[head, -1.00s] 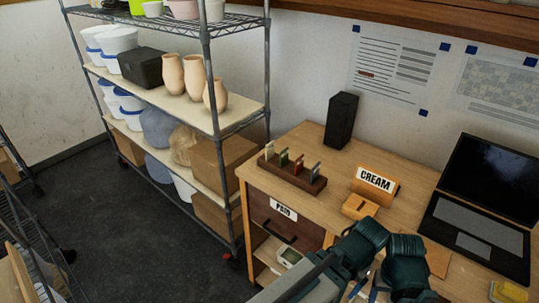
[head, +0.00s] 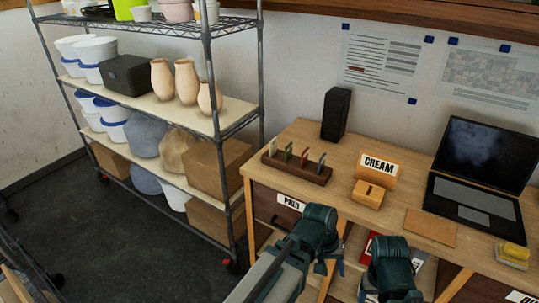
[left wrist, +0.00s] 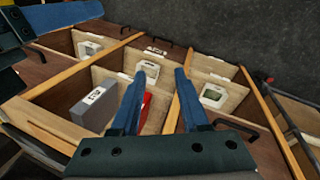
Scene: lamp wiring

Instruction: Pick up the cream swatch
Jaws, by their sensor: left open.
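A dark brown rack (head: 296,172) on the desk holds several small upright swatches in a row. The leftmost swatch (head: 272,146) looks pale and may be the cream one; the tags are too small to be sure. A wooden stand (head: 378,169) reads CREAM, with a small slotted wooden block (head: 368,194) in front. My left gripper (head: 330,268) is open and empty, below and in front of the rack, pointing down. In the left wrist view it (left wrist: 160,74) hangs above open cabinet compartments. My right gripper's wrist (head: 390,268) is at the bottom; its fingers are not clear.
A laptop (head: 480,175), a tan sheet (head: 430,228) and a yellow sponge (head: 512,252) lie on the desk's right side. A black speaker (head: 336,114) stands behind the rack. A wire shelf (head: 207,118) stands left. Compartments below hold a grey box (left wrist: 93,103) and white devices.

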